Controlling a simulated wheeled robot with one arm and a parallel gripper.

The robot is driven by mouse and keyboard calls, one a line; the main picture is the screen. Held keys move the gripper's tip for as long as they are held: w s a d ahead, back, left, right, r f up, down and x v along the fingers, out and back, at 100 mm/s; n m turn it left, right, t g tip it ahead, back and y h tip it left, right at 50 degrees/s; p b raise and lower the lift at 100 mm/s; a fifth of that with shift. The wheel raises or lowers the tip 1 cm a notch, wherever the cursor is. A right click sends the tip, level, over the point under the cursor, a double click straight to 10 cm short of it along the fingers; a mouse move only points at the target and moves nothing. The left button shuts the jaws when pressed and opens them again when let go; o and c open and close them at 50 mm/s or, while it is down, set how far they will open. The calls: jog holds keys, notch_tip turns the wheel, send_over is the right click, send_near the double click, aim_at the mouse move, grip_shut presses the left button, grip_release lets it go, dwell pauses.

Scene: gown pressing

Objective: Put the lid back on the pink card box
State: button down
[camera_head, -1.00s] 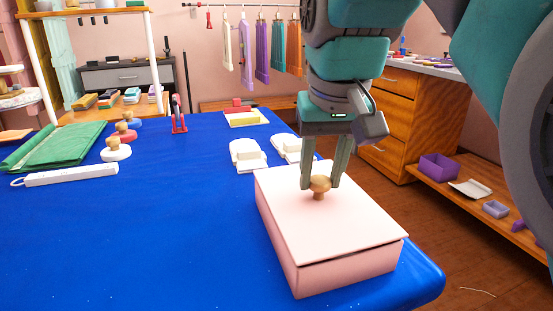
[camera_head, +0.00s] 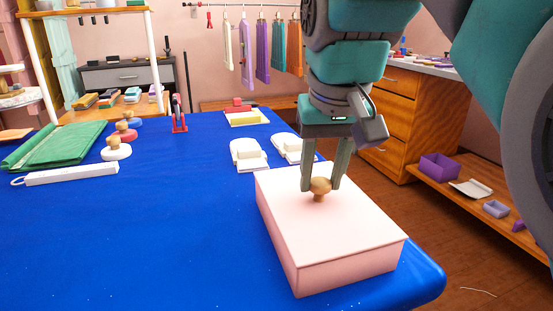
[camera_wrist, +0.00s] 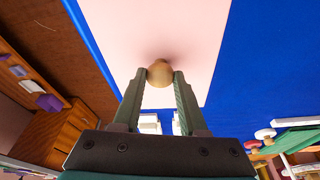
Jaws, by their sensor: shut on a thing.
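The pink card box (camera_head: 348,277) stands near the front right corner of the blue table. Its pink lid (camera_head: 345,223) lies flat on top, its edges even with the box walls and no dark gap showing at the front. A round wooden knob (camera_head: 320,185) stands up from the lid; it also shows in the wrist view (camera_wrist: 160,73). My gripper (camera_head: 320,184) is shut on the knob from above, one finger on each side. In the wrist view my gripper (camera_wrist: 160,76) has both fingertips against the knob. The inside of the box is hidden.
The blue table (camera_head: 150,230) is clear to the left of the box. White blocks (camera_head: 248,154) stand just behind it. A white power strip (camera_head: 72,174), round stamps with knobs (camera_head: 116,150) and folded green cloth (camera_head: 60,145) lie at the left.

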grip_release()
dwell(0.7)
jog(key=shift+r+p, duration=1.75)
jog(key=shift+r, duration=1.75)
grip_shut()
jog(key=shift+f, duration=0.2)
